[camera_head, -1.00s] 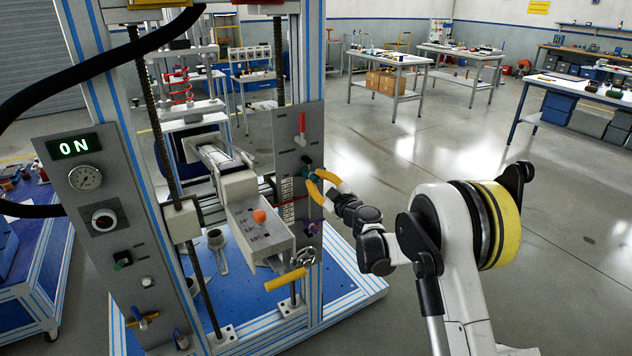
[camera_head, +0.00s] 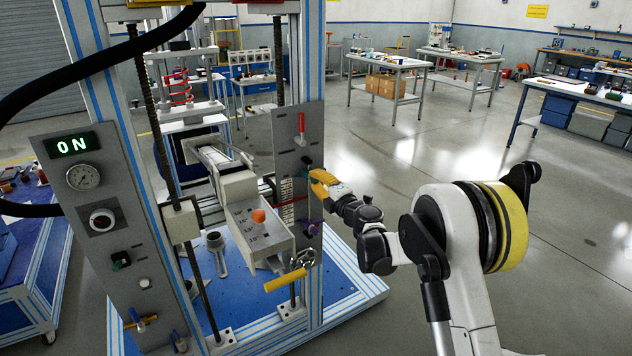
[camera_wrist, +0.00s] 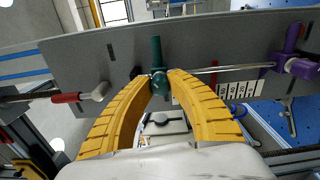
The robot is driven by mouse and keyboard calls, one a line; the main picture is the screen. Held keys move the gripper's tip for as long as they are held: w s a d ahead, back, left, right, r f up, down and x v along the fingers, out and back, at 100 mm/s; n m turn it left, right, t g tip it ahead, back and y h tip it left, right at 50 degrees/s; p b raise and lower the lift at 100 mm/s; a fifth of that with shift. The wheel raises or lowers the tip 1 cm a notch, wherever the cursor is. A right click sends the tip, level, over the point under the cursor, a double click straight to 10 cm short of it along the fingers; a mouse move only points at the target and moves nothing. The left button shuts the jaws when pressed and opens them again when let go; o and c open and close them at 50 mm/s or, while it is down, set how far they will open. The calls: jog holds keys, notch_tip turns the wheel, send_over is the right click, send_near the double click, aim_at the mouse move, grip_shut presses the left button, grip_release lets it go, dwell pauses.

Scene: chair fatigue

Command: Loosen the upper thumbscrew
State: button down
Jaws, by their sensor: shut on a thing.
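The upper thumbscrew is dark green, with a round knob and a bar, and shows in the wrist view (camera_wrist: 157,68) on the grey upright plate (camera_wrist: 90,48). My gripper (camera_wrist: 160,83) has its yellow fingertips shut on the green knob from both sides. In the head view my gripper (camera_head: 317,182) reaches the plate from the right, and its fingers largely hide the knob. A purple lower thumbscrew (camera_head: 314,229) sits further down the same plate. It also shows at the right in the wrist view (camera_wrist: 294,66), apart from my fingers.
A red-handled lever (camera_head: 302,126) is above on the plate. A yellow-handled crank (camera_head: 286,280) and a grey box with an orange knob (camera_head: 259,216) are at lower left. The control panel (camera_head: 103,230) reads ON. Open floor lies to the right.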

jog(key=n, duration=0.5)
jog(key=shift+n, duration=0.3)
jog(key=n, duration=0.4)
jog(key=shift+r+n, duration=0.1)
jog(key=shift+n, duration=0.2)
jog(key=c, duration=1.2)
grip_release()
jog(key=v, duration=1.2)
